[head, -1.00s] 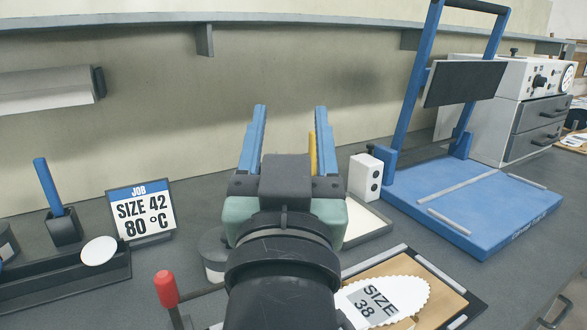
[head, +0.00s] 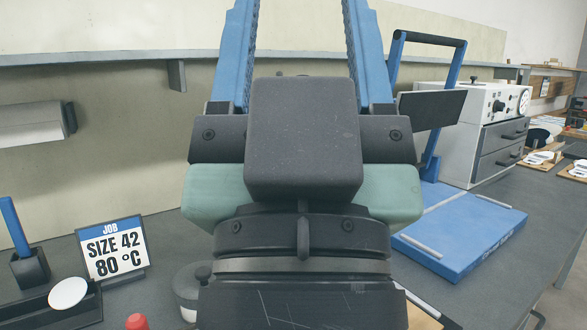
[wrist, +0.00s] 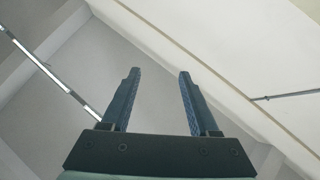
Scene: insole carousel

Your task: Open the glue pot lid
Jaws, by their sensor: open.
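A light grey round pot (head: 187,308), which looks like the glue pot, stands on the bench at lower left of centre in the head view. A darker grey lid (head: 188,281) with a small knob sits on top of it. My arm hides the pot's right side. My gripper (head: 297,40) is raised high in front of the head camera, fingers pointing up, well above the pot and apart from it. It is open and empty. The wrist view shows the two blue fingers (wrist: 159,74) spread against the ceiling, with no pot in sight.
A job sign (head: 112,250) reading SIZE 42, 80 °C stands left of the pot. A black holder with a blue handle (head: 14,225) and a red knob (head: 137,321) are nearby. A blue press (head: 465,235) and a drawer unit (head: 480,140) stand at right. A shelf (head: 120,58) crosses the wall.

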